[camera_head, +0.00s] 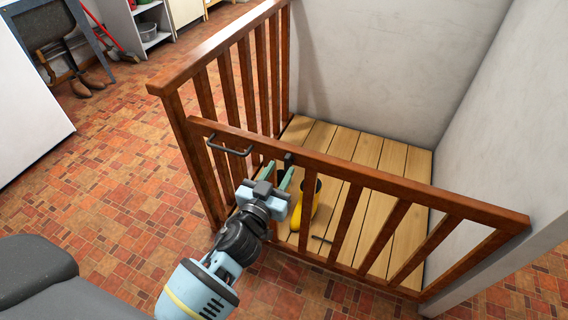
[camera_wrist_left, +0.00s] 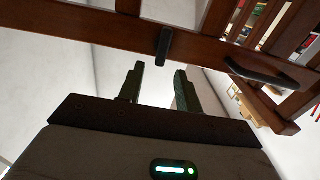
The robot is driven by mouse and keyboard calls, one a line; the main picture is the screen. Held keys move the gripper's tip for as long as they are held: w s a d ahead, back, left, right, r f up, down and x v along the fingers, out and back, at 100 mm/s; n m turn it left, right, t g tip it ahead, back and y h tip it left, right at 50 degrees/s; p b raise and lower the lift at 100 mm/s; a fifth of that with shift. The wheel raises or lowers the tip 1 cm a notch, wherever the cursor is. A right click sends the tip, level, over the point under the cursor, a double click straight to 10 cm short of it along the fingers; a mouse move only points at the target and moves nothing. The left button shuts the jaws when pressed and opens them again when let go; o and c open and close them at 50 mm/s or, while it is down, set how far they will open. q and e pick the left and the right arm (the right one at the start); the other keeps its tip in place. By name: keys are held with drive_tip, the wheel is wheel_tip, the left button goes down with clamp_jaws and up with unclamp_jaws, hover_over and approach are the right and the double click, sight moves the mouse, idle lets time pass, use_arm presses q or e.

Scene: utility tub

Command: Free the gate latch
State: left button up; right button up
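The brown wooden gate (camera_head: 369,179) closes off a corner with a plank floor. A small dark block (camera_head: 288,159), which looks like the latch, sits on its top rail; it also shows upright in the left wrist view (camera_wrist_left: 164,43). A dark bar handle (camera_head: 229,151) is on the rail to its left; it shows at right in the wrist view (camera_wrist_left: 262,73). My left gripper (camera_head: 279,176) is in front of the gate, just below the block. Its two greenish fingers (camera_wrist_left: 158,86) are apart with nothing between them, pointing toward the rail. My right gripper is not in view.
A slatted side fence (camera_head: 222,48) joins at the left, and pale walls (camera_head: 400,60) enclose the back and right. The tiled floor (camera_head: 120,165) at left is clear.

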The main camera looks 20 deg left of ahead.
sight(286, 160)
use_arm(q)
drive_tip(key=shift+w+d, duration=0.1)
drive_tip(key=shift+w, duration=1.6)
drive_tip(key=shift+c, duration=0.4)
clamp_jaws()
